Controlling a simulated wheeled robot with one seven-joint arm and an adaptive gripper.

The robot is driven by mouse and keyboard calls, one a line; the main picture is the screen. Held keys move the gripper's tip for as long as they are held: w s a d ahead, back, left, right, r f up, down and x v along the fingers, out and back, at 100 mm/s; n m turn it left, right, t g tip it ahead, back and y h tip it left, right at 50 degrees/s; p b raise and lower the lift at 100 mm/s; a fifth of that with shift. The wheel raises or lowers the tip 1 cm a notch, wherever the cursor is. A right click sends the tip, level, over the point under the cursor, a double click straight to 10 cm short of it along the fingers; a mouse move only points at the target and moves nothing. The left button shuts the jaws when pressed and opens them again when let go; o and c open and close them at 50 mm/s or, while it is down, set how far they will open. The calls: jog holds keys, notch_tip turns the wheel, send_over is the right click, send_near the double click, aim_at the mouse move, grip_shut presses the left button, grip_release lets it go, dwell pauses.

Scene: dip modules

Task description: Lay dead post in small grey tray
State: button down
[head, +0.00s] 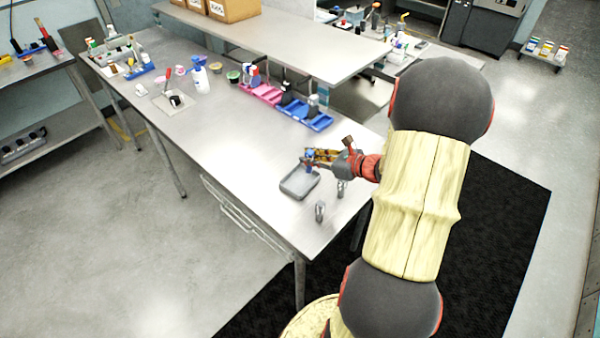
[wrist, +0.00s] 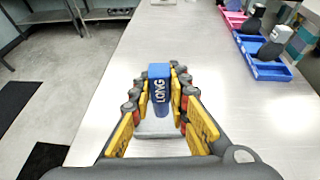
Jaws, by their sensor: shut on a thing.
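My gripper (wrist: 159,88) is shut on a blue post marked LONG (wrist: 160,90), held upright between the yellow-and-black fingers. No mark on it that I can read says dead. In the head view my gripper (head: 310,161) is above the far side of the small grey tray (head: 298,186), with the blue post (head: 309,168) small between the fingers. The tray's inside looks empty. In the wrist view part of the grey tray (wrist: 155,134) shows below the post. The post's lower end is hard to make out, so I cannot tell if it touches the tray.
Two small metal cylinders (head: 320,211) stand on the steel table just right of the tray. Pink and blue racks (head: 305,116) with dark-topped items line the table's far edge. A white spray bottle (head: 200,76) and small tubs stand further left. The table's middle is clear.

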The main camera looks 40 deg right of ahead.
jog(key=shift+w+a+f+b, duration=0.1)
jog(key=shift+w+f+b, duration=0.45)
jog(key=shift+f, duration=0.85)
jog(key=shift+w+a+f+b, duration=0.1)
jog(key=shift+w+f+b, duration=0.1)
jog(key=shift+w+f, duration=0.95)
jog(key=shift+w+a+f+b, duration=0.1)
jog(key=shift+w+f+b, duration=0.3)
jog(key=shift+f, duration=1.25)
jog(key=shift+f, duration=0.15)
jog(key=c, duration=1.8)
grip_release()
jog(key=shift+o, duration=0.4)
